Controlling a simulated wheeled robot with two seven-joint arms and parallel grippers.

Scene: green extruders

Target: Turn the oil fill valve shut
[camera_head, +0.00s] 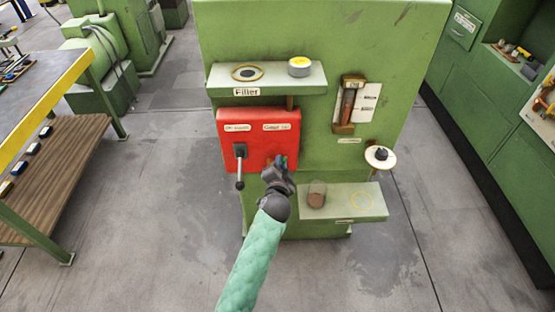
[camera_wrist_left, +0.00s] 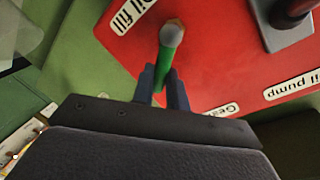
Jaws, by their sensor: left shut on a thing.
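The red panel (camera_head: 262,116) is on the front of the green machine. The oil fill valve handle is a green bar (camera_wrist_left: 164,66) with a rounded grey end, beside the "oil fill" label (camera_wrist_left: 131,14) in the wrist view. My left gripper (camera_head: 279,166) is at the panel's lower right in the head view and hides most of the valve there. In the wrist view, the two dark fingers of my left gripper (camera_wrist_left: 162,86) are shut on the green handle, one on each side. My right gripper is not in view.
A black-knobbed lever (camera_head: 240,166) hangs on the panel's left, close to my gripper. Above is the "Filler" shelf (camera_head: 270,79) with a ring and a yellow-and-white round piece. A lower shelf (camera_head: 352,200) holds a brownish cup (camera_head: 316,194). A workbench stands left.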

